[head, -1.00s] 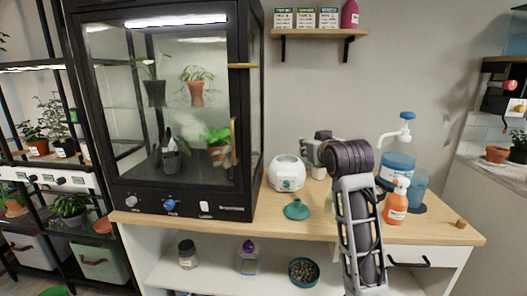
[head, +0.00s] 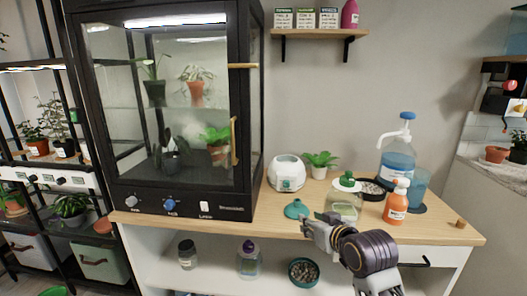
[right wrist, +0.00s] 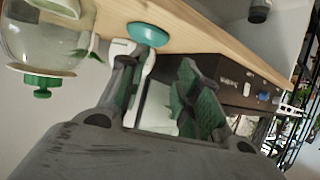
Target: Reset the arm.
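My right gripper (head: 309,222) is in front of the table's front edge in the head view, fingers toward the left. In the right wrist view its two fingers (right wrist: 160,72) stand apart with nothing between them, so it is open and empty. My left gripper is not in view.
A teal funnel-shaped piece (head: 297,209) lies on the wooden tabletop (head: 255,228), close to my right gripper. A glass jar with a green lid (head: 345,204) stands just behind the arm. An orange spray bottle (head: 396,203), a blue pump bottle (head: 397,160), a white round device (head: 286,173) and a small plant (head: 320,163) stand nearby. The glass cabinet (head: 247,130) is at left.

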